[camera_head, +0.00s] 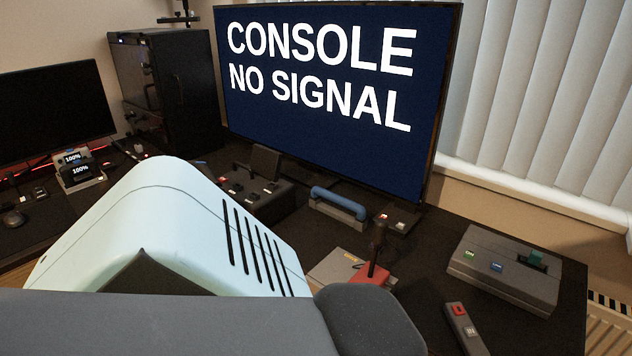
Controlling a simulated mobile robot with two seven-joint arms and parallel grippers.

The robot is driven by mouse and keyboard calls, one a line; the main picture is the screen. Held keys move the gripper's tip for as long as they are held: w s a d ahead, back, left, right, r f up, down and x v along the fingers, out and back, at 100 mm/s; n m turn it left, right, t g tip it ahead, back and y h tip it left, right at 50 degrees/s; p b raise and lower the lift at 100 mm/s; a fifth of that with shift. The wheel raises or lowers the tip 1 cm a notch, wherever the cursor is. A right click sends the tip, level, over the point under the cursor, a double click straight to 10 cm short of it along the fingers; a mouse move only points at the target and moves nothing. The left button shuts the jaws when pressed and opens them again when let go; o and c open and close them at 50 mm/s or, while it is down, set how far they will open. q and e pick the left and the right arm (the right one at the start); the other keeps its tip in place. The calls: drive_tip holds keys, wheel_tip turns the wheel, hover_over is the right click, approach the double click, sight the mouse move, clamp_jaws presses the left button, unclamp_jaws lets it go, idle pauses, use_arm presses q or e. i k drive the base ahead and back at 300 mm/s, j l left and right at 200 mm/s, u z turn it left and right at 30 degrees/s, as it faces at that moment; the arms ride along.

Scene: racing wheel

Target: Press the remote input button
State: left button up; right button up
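The remote (463,326) is a slim dark grey handset lying on the dark desk at the bottom of the head view, right of centre. A red button (459,311) sits near its far end. Closer to me is a small pale button (471,331) with lettering that seems to read "IN". The near end of the remote reaches the bottom edge of the picture. A large pale and dark grey part of my arm fills the lower left and ends left of the remote, with desk showing between them. Neither of my grippers' fingers shows.
A TV (330,95) reads "CONSOLE NO SIGNAL". A grey box (505,270) with coloured buttons stands right of the remote. A red-based joystick (376,262) stands behind and left of the remote. A blue-handled item (338,203) and a dark button box (245,190) are farther back.

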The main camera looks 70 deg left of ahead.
sight(470, 332)
drive_tip(key=i+j+u, duration=0.1)
drive_tip(key=u, duration=0.95)
